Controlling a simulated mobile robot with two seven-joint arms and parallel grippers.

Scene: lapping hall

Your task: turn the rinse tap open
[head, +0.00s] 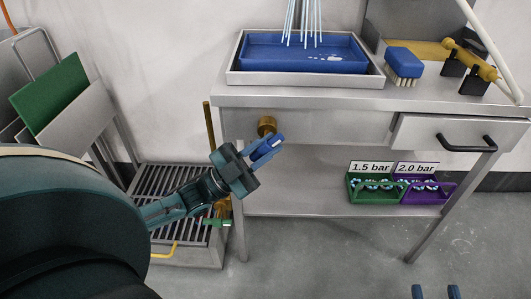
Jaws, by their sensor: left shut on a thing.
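The rinse tap (267,125) shows as a round brass fitting on the front of the steel bench, left of the drawer. My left gripper (266,147) is right at it, just below and in front of the brass. Its blue fingers are shut on the tap's handle, which they mostly hide, so I cannot tell the handle's angle. My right gripper (435,292) shows only as two blue fingertips at the bottom edge, apart, with nothing seen between them.
Thin pale-blue streams run down into a blue tray (260,53) on the bench. A brush (404,66) lies to its right. A drawer (420,133) with a black handle stands out. Green (358,190) and purple (416,196) caddies sit on the shelf. A slatted grate (170,182) stands left.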

